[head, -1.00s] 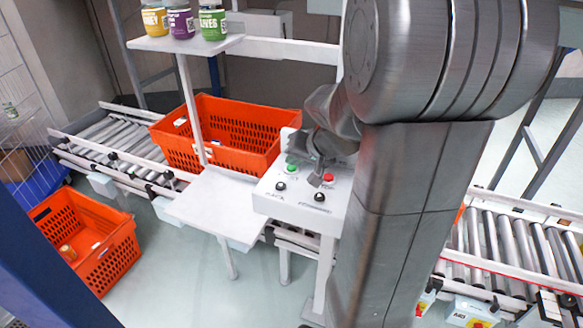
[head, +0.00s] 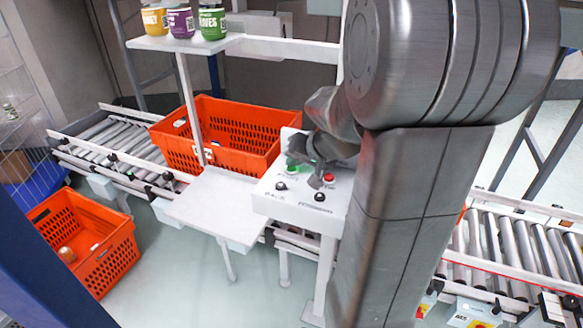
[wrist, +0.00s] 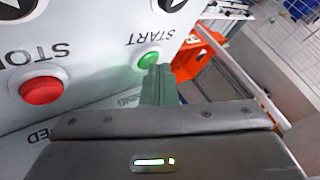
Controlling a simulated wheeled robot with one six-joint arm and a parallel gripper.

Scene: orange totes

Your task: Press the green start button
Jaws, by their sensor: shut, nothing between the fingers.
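The green start button (wrist: 149,57) is on a white panel (wrist: 90,22) and is marked START in the wrist view. My gripper (wrist: 159,70) is shut and empty. Its fingertips are right at the near edge of the green button and cover part of it. I cannot tell whether they touch it or whether it is pressed in. The red stop button (wrist: 41,89) is to the left, clear of the fingers. In the head view my gripper hangs over the control box (head: 297,208) and partly hides the green button; the red button (head: 329,177) shows beside it.
Two black knobs (head: 319,197) sit at the box's front. An orange tote (head: 240,125) stands on the roller conveyor behind, and another tote (head: 85,240) is on the floor at left. A shelf (head: 185,43) with three jars is above.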

